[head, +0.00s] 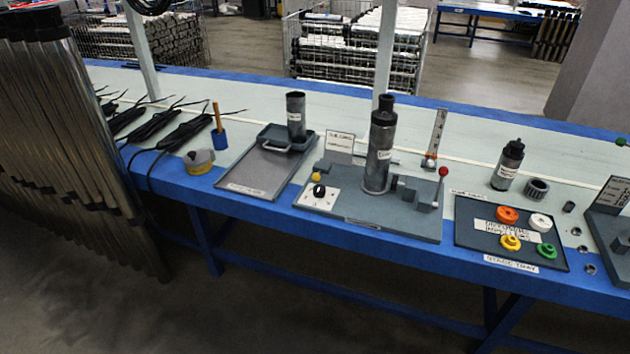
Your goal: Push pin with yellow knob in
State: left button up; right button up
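A small yellow knob (317,177) shows on the left part of a grey fixture plate (400,224) on the bench. It sits just behind a black round knob (319,191) on a white panel. The pin itself is too small to make out, so I cannot tell how far in it is. A tall grey cylinder with a black top (381,150) stands upright on the fixture. A lever with a red ball (443,172) rises at the fixture's right side. Neither of my grippers is in the head view.
A grey tray (245,182) with an upright tube (296,117) is left of the fixture. A stage tray (480,243) with coloured rings is right of it. A tape roll (199,162) and black cables lie farther left. Metal tubes (75,140) stand before the bench's left end.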

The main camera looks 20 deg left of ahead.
aim_at(316, 177)
jog(key=k, duration=0.7)
jog(key=u, duration=0.6)
jog(key=i, duration=1.2)
jog(key=z, duration=0.6)
jog(key=i, duration=0.5)
jog(key=z, duration=0.45)
